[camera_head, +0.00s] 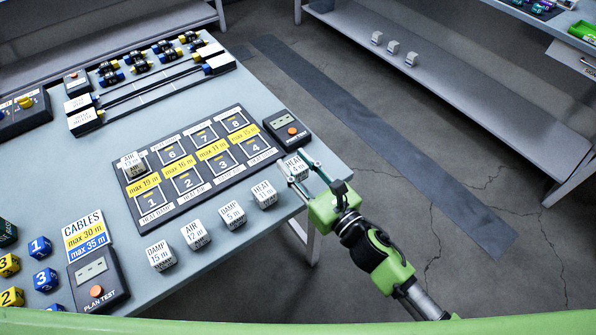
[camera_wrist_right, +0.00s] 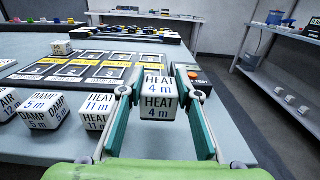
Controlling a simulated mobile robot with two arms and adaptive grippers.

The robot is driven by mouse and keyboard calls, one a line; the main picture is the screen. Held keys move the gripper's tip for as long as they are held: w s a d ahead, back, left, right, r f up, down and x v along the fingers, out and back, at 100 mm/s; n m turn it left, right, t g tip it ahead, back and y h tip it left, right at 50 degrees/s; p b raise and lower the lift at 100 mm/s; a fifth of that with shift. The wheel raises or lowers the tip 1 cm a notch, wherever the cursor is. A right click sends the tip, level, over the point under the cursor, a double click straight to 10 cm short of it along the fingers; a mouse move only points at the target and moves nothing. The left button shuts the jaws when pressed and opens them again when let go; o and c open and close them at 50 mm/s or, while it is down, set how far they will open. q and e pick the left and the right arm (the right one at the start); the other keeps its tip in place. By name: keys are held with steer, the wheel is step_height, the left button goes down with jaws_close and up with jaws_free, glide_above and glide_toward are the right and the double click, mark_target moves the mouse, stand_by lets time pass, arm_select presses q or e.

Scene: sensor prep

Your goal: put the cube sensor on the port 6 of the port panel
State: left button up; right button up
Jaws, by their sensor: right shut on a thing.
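The port panel (camera_head: 141,187) is a dark board with numbered square ports in two rows. Port 6 (camera_head: 172,154) is in the far row and looks empty. A white AIR cube (camera_head: 132,164) sits at the spot left of it. My right gripper (camera_head: 299,170) is shut on the white HEAT 4 m cube (camera_wrist_right: 158,100), right of the panel near the table edge. The cube is upright between both fingers, with its label facing the wrist camera. I cannot tell for sure whether it clears the table. My left gripper is not in view.
More white cubes stand along the front edge: HEAT 11 m (camera_head: 264,194), DAMP 5 m (camera_head: 232,214), AIR 12 m (camera_head: 195,234), DAMP 15 m (camera_head: 160,256). A plan test box (camera_head: 287,129) stands beside the panel's right end. Another (camera_head: 98,280) is at front left.

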mark_target(305, 179)
steer(key=f, duration=0.1)
steer(key=w+f, duration=0.1)
steer(key=f, duration=0.1)
steer(key=shift+d+f+b, duration=0.2)
steer(key=shift+f+b, duration=0.05)
steer(key=shift+b, duration=0.1)
steer(key=shift+f, duration=0.15)
steer(key=shift+f, duration=0.15)
steer(key=o, duration=0.7)
steer(key=shift+f, duration=0.1)
steer(key=o, duration=0.4)
